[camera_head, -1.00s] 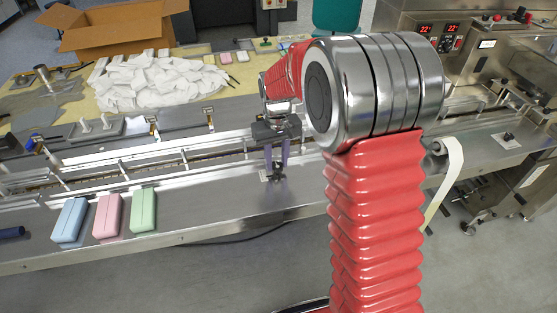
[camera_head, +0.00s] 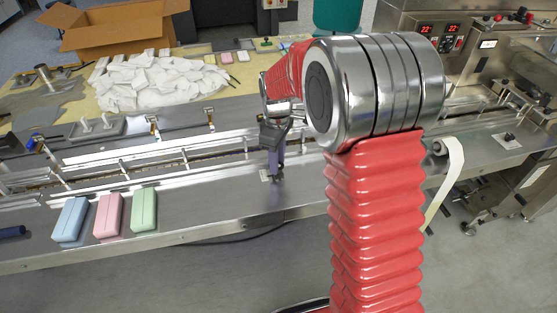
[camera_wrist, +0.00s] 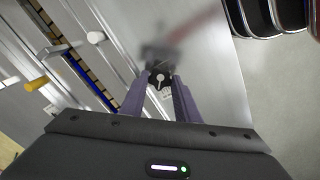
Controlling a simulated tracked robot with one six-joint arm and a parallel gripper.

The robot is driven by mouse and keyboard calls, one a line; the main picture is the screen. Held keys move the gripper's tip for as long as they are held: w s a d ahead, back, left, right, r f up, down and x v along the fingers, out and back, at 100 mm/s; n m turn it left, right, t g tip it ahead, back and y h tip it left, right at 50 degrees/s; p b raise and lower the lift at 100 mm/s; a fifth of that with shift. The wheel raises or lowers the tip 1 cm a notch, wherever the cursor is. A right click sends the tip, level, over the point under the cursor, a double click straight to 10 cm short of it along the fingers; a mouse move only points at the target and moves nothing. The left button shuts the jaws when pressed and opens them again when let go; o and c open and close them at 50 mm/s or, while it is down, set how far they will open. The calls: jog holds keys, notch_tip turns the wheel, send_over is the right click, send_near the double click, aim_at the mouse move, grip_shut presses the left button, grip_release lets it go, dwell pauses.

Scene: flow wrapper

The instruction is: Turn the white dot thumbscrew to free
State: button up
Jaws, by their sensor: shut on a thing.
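The thumbscrew (camera_wrist: 161,79) is a dark knob with a pale round mark and a short pale line on top, seen in the wrist view. My gripper (camera_wrist: 162,88) has its two purple-grey fingers on either side of it, shut on it. In the head view my gripper (camera_head: 276,178) points down at the metal deck near its front edge, with its fingers nearly in line with the view. They hide most of the knob there. A small pale plate (camera_head: 265,175) shows beside the fingertips.
Blue (camera_head: 70,220), pink (camera_head: 108,216) and green (camera_head: 144,210) blocks lie on the deck at left. Rails (camera_head: 120,180) run behind my gripper. Another dark knob (camera_head: 508,137) stands on the deck at right. The deck (camera_head: 225,205) is bare between the green block and my gripper.

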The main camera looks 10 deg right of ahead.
jog(key=shift+s+d, duration=0.15)
dwell(0.3)
jog(key=o, duration=1)
jog(key=shift+o, duration=0.2)
jog(key=shift+r, duration=0.15)
jog(key=shift+r, duration=0.25)
notch_tip(320, 180, up, 13)
